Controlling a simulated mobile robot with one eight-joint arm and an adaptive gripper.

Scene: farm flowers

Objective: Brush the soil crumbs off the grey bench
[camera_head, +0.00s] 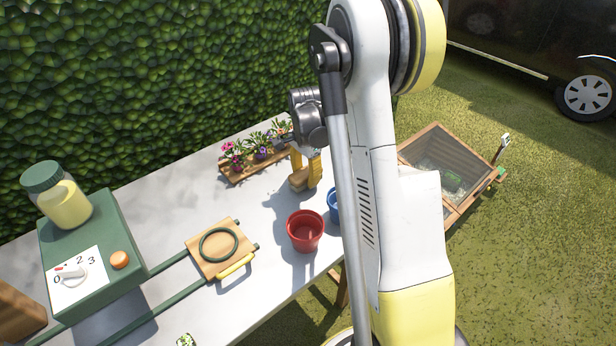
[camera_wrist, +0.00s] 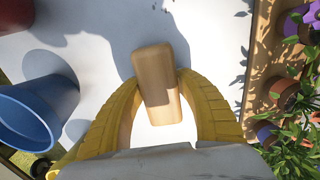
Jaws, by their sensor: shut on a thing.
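My gripper (camera_head: 305,174) is low over the grey bench (camera_head: 180,215), near its back right part. Its yellow fingers are shut on a light wooden block (camera_wrist: 157,78), which looks like the back of a brush; it also shows in the head view (camera_head: 298,182). Bristles are not visible from above. In the wrist view the fingers (camera_wrist: 160,92) press on both sides of the block. I cannot tell whether the brush touches the bench.
A red pot (camera_head: 305,232) and a partly hidden blue pot (camera_head: 334,207) stand in front of my gripper. A wooden tray (camera_head: 238,178) of flowers stands behind it. A green box (camera_head: 95,250) with a jar and a wooden board (camera_head: 206,262) with a ring are left.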

